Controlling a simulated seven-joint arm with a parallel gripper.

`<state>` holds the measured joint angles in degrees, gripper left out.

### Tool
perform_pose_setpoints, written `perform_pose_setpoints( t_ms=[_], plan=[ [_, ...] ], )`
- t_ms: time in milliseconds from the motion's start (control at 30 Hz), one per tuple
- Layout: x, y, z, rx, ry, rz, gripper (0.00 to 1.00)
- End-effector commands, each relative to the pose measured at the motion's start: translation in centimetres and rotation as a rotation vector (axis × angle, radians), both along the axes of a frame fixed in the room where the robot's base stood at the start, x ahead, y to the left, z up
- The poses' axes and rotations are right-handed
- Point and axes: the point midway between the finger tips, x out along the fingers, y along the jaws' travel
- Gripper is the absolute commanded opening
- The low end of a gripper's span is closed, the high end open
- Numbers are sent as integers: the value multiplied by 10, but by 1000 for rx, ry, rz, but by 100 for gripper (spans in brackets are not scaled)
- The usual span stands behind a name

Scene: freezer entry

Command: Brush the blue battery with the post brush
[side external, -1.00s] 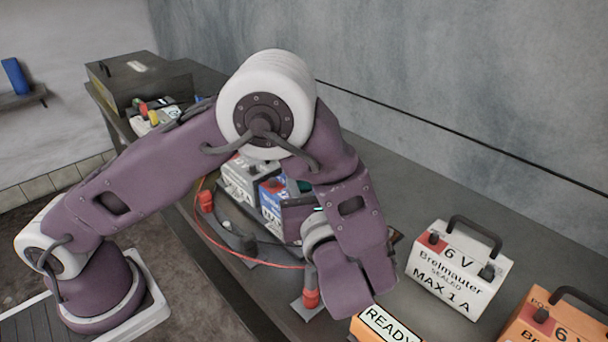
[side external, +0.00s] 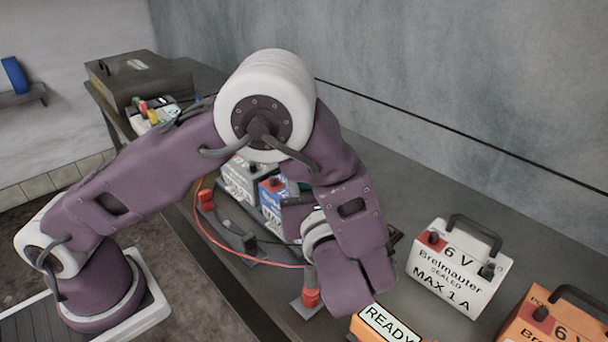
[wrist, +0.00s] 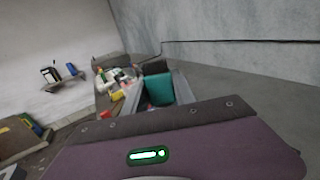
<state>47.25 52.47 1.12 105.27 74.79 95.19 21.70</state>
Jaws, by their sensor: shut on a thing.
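The blue battery (side external: 271,201) stands beside a grey-white battery (side external: 243,180) in the middle of the bench in the side view, partly hidden by my arm. A red post cap shows on its top. My gripper is mostly hidden behind my forearm there, close to the blue battery's right side. In the wrist view my gripper (wrist: 158,88) is shut on a teal block (wrist: 159,91), which looks like the post brush's handle. The bristles are hidden, and I cannot tell whether they touch the battery.
A white 6 V battery (side external: 455,270) and an orange battery (side external: 560,325) stand at the right. An orange READY block (side external: 385,325) and a red-topped clamp (side external: 311,298) are near the front. A red cable (side external: 225,248) runs along the bench. A dark case (side external: 140,80) sits at the back.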

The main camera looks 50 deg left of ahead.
Motion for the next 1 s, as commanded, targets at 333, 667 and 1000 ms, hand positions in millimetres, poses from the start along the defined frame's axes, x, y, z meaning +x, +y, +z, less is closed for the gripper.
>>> perform_pose_setpoints(
  t_ms=[333, 667, 1000],
  plan=[
    [0, 0, -7, 1, -1, 0, 0],
    [0, 0, -14, 1, -1, 1, 0],
    [0, 0, -22, 0, 0, 0, 0]
  ],
)
